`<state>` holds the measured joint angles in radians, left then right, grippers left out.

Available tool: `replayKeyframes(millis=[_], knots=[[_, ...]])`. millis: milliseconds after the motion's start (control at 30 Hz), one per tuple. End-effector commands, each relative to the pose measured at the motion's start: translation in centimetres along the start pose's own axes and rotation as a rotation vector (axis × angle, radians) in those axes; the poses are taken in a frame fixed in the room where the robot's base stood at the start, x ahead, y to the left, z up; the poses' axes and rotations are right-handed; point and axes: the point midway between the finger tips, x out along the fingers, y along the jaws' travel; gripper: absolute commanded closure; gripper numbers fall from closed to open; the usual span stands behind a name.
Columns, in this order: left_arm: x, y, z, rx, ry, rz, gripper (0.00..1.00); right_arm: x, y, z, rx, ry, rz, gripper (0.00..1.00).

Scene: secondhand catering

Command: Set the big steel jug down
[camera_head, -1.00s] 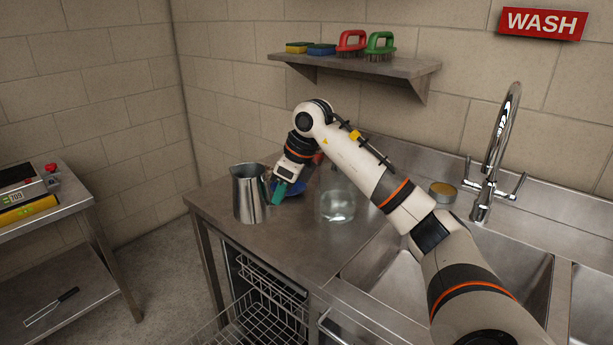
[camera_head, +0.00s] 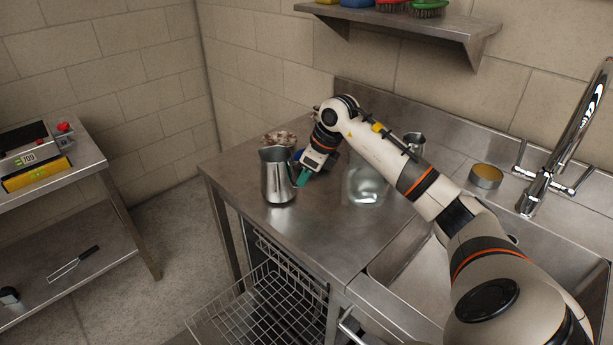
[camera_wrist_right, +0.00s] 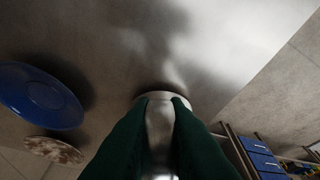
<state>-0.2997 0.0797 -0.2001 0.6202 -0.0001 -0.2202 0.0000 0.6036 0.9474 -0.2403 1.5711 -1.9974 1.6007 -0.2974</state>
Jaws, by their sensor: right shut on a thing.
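The big steel jug (camera_head: 276,180) is upright at the left part of the steel counter (camera_head: 316,222). My right gripper (camera_head: 301,178) comes from the right, its green fingers shut on the jug's right side, where the handle would be. In the right wrist view the jug (camera_wrist_right: 160,125) shows between the two green fingers, above or on the grey surface. I cannot tell whether its base touches the counter. My left gripper is not in view.
A clear glass vessel (camera_head: 367,187) stands right of the gripper. A blue plate (camera_wrist_right: 40,96) and a brown patterned dish (camera_wrist_right: 53,150) are near the jug. The sink (camera_head: 408,278) lies to the right. An open wire rack (camera_head: 270,305) juts out below. Counter in front of the jug is clear.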

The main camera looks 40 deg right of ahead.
Motion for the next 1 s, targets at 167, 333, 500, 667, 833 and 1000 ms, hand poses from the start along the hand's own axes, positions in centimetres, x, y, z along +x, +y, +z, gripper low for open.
replayKeyframes(millis=[167,333,500,667,833,1000], knots=[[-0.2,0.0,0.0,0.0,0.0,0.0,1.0,0.9,0.1,0.4,0.001,0.003,0.003,1.0],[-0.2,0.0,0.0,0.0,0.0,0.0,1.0,0.9,0.1,0.4,0.0,0.003,0.003,1.0],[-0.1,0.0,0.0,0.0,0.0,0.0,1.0,1.1,0.1,0.5,0.0,0.001,0.002,0.75],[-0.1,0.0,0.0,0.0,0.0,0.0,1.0,1.1,0.1,0.5,0.0,0.001,0.002,0.65],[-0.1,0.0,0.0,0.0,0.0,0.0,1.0,1.0,0.0,0.4,0.0,0.001,0.002,0.65],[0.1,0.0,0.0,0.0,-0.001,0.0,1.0,-0.2,0.1,0.4,0.0,0.003,0.004,0.65]])
